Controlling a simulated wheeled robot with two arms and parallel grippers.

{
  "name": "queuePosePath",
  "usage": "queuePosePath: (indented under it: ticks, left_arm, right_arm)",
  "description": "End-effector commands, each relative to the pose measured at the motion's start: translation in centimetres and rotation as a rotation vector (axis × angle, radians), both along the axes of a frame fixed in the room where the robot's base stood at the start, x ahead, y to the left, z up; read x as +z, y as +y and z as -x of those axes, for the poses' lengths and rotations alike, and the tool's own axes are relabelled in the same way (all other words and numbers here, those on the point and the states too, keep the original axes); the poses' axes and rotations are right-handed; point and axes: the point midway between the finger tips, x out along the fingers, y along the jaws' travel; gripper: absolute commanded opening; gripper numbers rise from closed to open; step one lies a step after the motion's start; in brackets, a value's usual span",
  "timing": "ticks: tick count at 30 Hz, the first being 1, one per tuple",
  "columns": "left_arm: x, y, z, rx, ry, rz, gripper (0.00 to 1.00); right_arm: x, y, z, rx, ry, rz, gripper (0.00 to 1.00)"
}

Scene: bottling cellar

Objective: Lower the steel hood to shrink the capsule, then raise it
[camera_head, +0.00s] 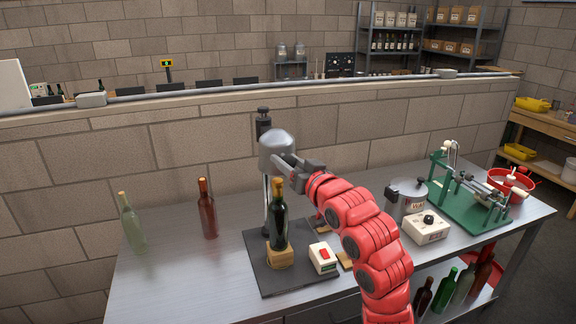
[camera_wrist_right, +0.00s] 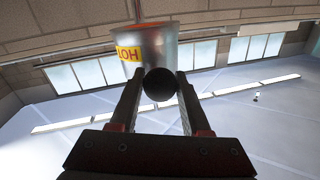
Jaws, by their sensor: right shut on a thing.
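The steel hood (camera_head: 278,142) is on a dark upright post, above the bottle and apart from it. My right gripper (camera_head: 291,163) is at the hood's side, its fingers shut on a dark round handle (camera_wrist_right: 159,84). The wrist view shows the hood (camera_wrist_right: 192,55) just beyond the fingers, with a yellow and red label. A dark green bottle (camera_head: 279,222) stands upright on a wooden block (camera_head: 280,258) under the hood, with a gold-brown capsule (camera_head: 279,186) on its neck. My left gripper is not in view.
A white box with a red switch (camera_head: 323,257) is on the dark base plate (camera_head: 290,281). A clear bottle (camera_head: 131,224) and a red-brown bottle (camera_head: 208,212) stand left. A steel pot (camera_head: 406,199), a white box with a knob (camera_head: 425,230) and a green machine (camera_head: 467,204) stand right.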

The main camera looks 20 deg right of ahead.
Motion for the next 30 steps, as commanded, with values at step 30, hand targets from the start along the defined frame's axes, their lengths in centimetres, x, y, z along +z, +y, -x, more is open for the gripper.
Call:
queuePosePath:
  ticks: [30]
  left_arm:
    - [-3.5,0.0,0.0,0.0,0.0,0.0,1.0]
  right_arm:
    - [-0.1,-2.2,9.0,-0.002,-0.019,0.004,0.76]
